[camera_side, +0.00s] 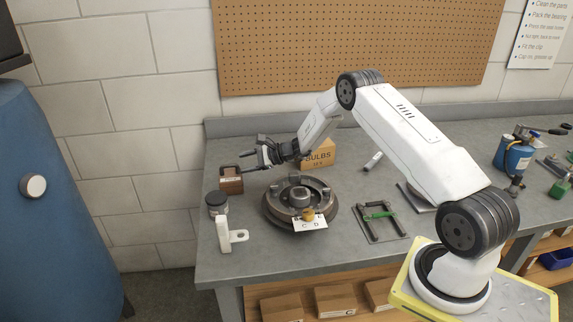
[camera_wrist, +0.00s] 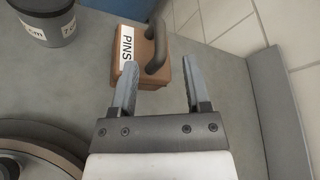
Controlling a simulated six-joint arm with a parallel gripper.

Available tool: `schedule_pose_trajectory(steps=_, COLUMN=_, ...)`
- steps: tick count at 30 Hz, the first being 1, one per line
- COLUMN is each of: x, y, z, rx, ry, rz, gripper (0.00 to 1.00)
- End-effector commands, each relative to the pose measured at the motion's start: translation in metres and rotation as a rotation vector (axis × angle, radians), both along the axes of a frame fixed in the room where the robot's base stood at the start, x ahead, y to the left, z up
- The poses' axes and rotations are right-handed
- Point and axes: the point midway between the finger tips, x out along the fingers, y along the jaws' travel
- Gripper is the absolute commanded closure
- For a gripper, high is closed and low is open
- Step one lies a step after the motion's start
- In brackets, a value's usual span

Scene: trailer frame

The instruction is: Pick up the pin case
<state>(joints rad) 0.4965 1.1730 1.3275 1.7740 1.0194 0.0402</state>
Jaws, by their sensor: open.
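The pin case is a small brown box (camera_wrist: 148,50) with a dark arched handle and a white label reading PINS, in the wrist view just beyond my fingertips. In the side view the pin case (camera_side: 231,183) stands on the grey bench near its left back corner. My gripper (camera_wrist: 161,72) is open and empty, its left finger close to the case and its right finger off the case's right side. In the side view my gripper (camera_side: 256,160) is above and to the right of the case. Whether a finger touches the case I cannot tell.
A grey jar (camera_side: 217,203) and a white bracket (camera_side: 231,236) stand in front of the case. A round dark hub (camera_side: 274,212) sits to the right, with a BULBS box (camera_side: 319,154) behind it. The bench's left edge is close to the case.

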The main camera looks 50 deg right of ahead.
Motion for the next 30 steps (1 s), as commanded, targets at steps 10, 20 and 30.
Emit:
schedule_pose_trajectory(steps=10, x=0.007, y=0.005, z=-0.003, rx=-0.001, ry=0.001, rz=0.002, gripper=0.39)
schedule_pose_trajectory(steps=20, x=0.033, y=0.022, z=-0.012, rx=-0.002, ry=0.001, rz=0.002, gripper=0.39)
schedule_pose_trajectory(steps=30, x=0.042, y=0.028, z=-0.016, rx=-0.001, ry=0.001, rz=0.0, gripper=0.39)
